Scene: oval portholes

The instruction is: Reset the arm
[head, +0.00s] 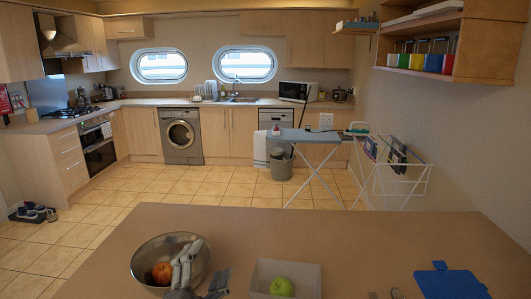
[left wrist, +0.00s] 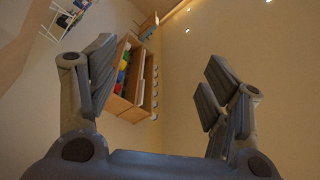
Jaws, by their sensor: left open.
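My left gripper (head: 206,268) is at the bottom of the head view, between a steel bowl (head: 145,262) and a grey tray (head: 310,281). Its fingers overlap the bowl's right side in the picture; I cannot tell its height above the counter. In the left wrist view my left gripper (left wrist: 160,88) has its fingers wide apart with nothing between them, facing a wall and a wooden shelf (left wrist: 126,80). Small dark tips at the bottom edge of the head view may be my right gripper (head: 384,294), but too little shows to tell its state.
The brown counter (head: 370,235) holds the bowl with a red apple (head: 162,273), the tray with a green apple (head: 282,287) and a blue flat item (head: 450,283). Its middle is clear. Beyond stand an ironing board (head: 305,136) and a drying rack (head: 395,170).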

